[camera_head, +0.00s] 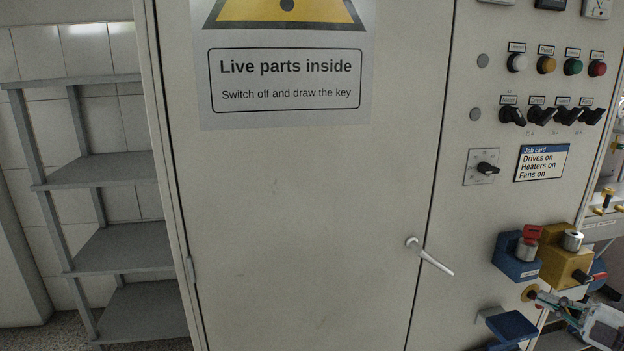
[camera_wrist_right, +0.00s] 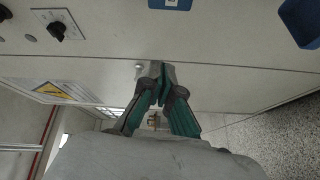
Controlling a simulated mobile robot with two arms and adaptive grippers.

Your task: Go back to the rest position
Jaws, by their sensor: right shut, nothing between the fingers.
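My right gripper (camera_head: 556,304) is at the lower right of the head view, in front of the control panel (camera_head: 500,215). In the right wrist view its fingers (camera_wrist_right: 162,84) are closed together with nothing held. A yellow-and-dark round fitting (camera_head: 530,293) shows beside the fingertips; I cannot tell whether they touch it. A blue lock box with a red key (camera_head: 531,234) and a yellow box (camera_head: 562,258) sit above the gripper. My left gripper is not in view.
The grey cabinet door (camera_head: 300,200) is shut, with its handle (camera_head: 430,256) sticking out left of my gripper. A blue ledge (camera_head: 512,325) projects low on the panel. Empty shelves (camera_head: 115,247) stand at left.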

